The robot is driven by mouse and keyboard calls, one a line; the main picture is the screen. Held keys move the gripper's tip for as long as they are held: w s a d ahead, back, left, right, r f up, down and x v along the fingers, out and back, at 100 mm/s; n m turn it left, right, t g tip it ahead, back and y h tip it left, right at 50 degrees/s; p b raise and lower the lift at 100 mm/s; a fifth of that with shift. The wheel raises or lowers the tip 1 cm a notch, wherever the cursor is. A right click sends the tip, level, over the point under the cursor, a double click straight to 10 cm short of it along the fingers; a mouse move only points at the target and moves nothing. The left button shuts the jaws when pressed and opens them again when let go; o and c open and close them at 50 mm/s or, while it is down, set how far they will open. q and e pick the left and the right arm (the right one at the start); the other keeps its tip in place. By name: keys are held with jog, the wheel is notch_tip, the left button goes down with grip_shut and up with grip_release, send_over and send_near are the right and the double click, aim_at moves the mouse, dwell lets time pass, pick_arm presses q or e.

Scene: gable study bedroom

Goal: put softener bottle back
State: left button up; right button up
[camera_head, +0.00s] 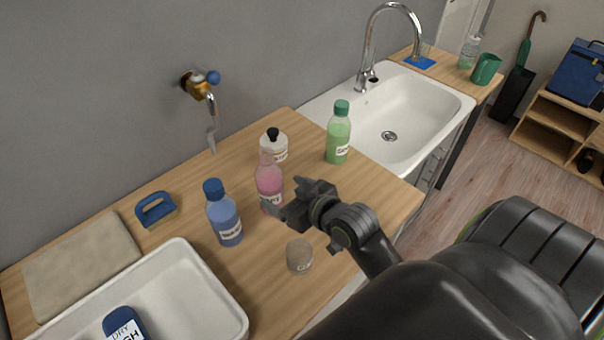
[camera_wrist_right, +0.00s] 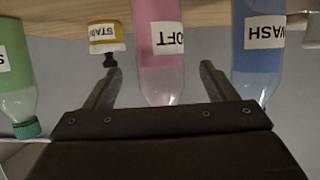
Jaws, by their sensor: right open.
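The softener bottle (camera_head: 269,182) is pink with a white label and stands upright on the wooden counter (camera_head: 276,297). It also shows in the right wrist view (camera_wrist_right: 160,25), upside down, with its label reading "OFT". My right gripper (camera_head: 287,203) is open beside the bottle at its right in the head view. In the right wrist view the bottle appears between the open fingers (camera_wrist_right: 154,78); I cannot tell how deep it sits, and they are not closed on it. My left gripper is not in view.
A blue bottle (camera_head: 224,216), a white black-capped bottle (camera_head: 276,144), a green bottle (camera_head: 338,135) and a small beige container (camera_head: 299,256) stand close by. A white tub (camera_head: 231,314) holds a dark blue item. A blue-handled brush (camera_head: 156,209), a cloth (camera_head: 80,262) and a sink (camera_head: 440,103) flank them.

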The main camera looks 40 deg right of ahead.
jog(key=shift+v, duration=2.8)
